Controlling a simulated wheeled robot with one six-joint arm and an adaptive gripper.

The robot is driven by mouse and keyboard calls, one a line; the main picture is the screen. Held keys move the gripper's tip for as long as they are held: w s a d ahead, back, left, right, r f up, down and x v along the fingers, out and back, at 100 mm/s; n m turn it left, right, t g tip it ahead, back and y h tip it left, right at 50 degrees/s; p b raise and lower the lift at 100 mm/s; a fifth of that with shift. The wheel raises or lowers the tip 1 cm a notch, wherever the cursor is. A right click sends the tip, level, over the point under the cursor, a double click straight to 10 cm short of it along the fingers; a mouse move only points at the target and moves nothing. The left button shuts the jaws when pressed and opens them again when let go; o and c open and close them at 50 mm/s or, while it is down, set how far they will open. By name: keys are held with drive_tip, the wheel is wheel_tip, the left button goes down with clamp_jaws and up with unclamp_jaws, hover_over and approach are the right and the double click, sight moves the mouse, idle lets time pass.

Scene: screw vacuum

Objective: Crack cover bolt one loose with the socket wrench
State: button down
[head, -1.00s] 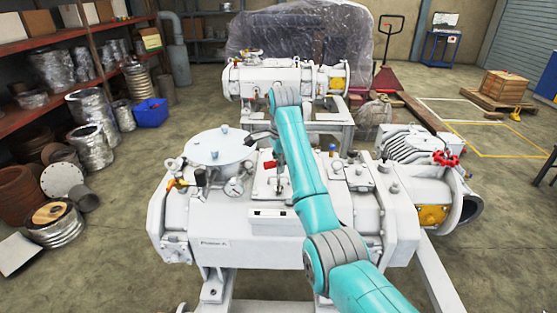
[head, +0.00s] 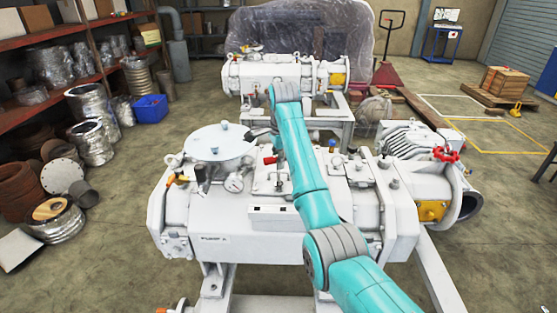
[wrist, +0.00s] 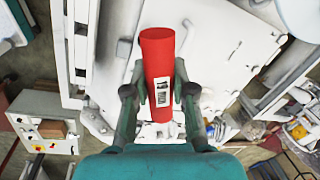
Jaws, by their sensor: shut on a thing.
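My gripper (wrist: 158,82) is shut on a red cylinder (wrist: 157,50) with a white label, in the wrist view. It may be the socket wrench's handle; no socket end shows. In the head view my gripper is small near the upper end of my arm, over the white pump (head: 200,218), and its fingers are hard to make out. The pump's round grey-white cover (head: 217,144) lies left of my gripper, with small bolts such as one bolt (head: 224,126) on it. I cannot tell which is bolt one, nor whether the tool touches any bolt.
Shelves (head: 84,22) and a blue bin (head: 150,108) are at the left. The floor at the right is mostly open.

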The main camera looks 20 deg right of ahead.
drive_tip(key=shift+f, duration=0.6)
idle(0.3)
drive_tip(key=shift+r+n+y, duration=0.1)
drive_tip(key=shift+n+y, duration=0.3)
drive_tip(key=shift+n, duration=2.8)
drive_tip(key=shift+n+g+y, duration=0.3)
drive_tip(key=shift+n+g, duration=0.3)
drive_tip(key=shift+n, duration=2.6)
drive_tip(key=shift+r, duration=1.5)
